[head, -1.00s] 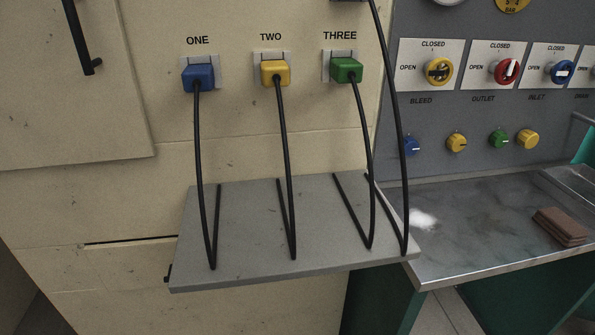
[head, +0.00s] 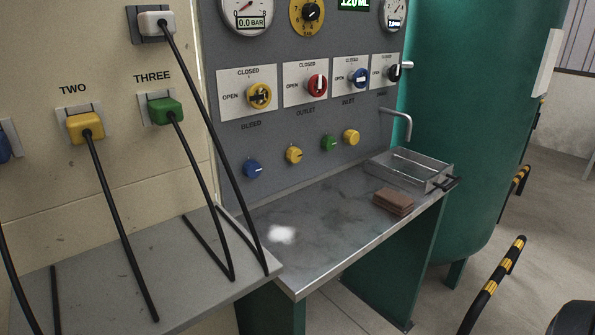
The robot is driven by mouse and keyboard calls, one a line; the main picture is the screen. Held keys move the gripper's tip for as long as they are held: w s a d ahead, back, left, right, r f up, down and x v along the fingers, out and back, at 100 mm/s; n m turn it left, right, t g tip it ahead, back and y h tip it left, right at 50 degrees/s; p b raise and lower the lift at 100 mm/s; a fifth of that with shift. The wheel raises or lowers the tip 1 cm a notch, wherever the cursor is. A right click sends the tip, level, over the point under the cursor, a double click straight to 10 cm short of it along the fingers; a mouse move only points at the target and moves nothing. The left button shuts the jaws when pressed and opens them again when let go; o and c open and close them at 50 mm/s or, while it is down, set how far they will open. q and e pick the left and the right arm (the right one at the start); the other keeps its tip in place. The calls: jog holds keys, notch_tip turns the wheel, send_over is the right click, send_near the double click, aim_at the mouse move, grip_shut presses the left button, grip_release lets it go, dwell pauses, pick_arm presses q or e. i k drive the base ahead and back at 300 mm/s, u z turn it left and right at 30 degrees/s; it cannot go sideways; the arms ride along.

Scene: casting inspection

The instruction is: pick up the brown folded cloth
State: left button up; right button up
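The brown folded cloth (head: 393,202) lies flat in a small stack on the grey metal worktop (head: 335,222), near its front right edge. It is left of and in front of a shallow metal tray. Nothing covers it. Neither of my grippers shows in the head view.
The metal tray (head: 446,178) stands at the worktop's right end, below a tap (head: 408,124). A white patch (head: 282,234) lies on the worktop's left part. A grey shelf (head: 205,290) with hanging black cables adjoins on the left. Black-and-yellow rails (head: 495,283) stand at right.

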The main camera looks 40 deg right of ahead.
aim_at(397, 203)
jog(key=z, duration=1.75)
